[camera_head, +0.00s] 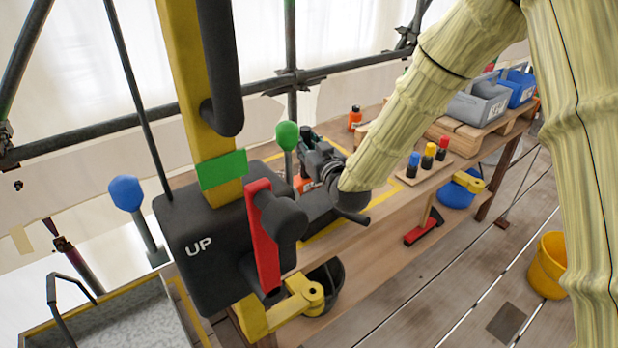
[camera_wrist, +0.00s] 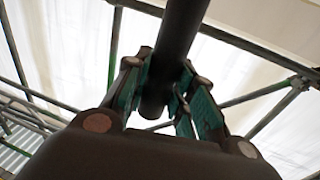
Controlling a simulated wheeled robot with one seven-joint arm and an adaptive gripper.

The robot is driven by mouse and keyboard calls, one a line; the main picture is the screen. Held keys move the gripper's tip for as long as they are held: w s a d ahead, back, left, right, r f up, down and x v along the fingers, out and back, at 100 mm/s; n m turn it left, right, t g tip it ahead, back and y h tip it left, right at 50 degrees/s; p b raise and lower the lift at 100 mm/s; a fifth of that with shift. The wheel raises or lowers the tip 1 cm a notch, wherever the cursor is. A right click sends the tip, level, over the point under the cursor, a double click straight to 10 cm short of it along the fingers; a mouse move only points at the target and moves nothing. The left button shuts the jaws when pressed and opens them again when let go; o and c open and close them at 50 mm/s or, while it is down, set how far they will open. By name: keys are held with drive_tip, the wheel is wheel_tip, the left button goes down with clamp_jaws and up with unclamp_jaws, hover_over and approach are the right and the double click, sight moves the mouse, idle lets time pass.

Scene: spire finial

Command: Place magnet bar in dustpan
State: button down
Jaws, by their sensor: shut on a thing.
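My gripper (camera_wrist: 165,92) is shut on a dark round bar (camera_wrist: 180,35) in the wrist view. The bar passes between the green-padded fingers, with its blunt lower end near them, and runs up out of the frame. I cannot tell for certain whether it is the magnet bar. In the head view my gripper (camera_head: 318,162) is small and dark beyond the black UP box, above the bench; the held bar is not clear there.
The black UP box (camera_head: 190,270) with a red lever (camera_head: 262,240) and yellow post stands close in front. The wooden bench (camera_head: 375,220) carries colored-top pegs (camera_head: 428,157), a grey bin (camera_head: 478,104) and a blue bin (camera_head: 520,90). A yellow bucket (camera_head: 548,265) stands on the floor.

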sight(306, 178)
wheel_tip(306, 178, down, 3)
drive_tip(key=shift+w+f, duration=0.1)
drive_tip(key=shift+f, duration=0.05)
drive_tip(key=shift+f+p, duration=0.4)
drive_tip(key=shift+f, duration=1.85)
drive_tip(key=shift+f, duration=0.15)
drive_tip(key=c, duration=1.2)
unclamp_jaws()
drive_tip(key=shift+r, duration=0.2)
drive_tip(key=b+v, duration=0.2)
drive_tip(key=v, duration=1)
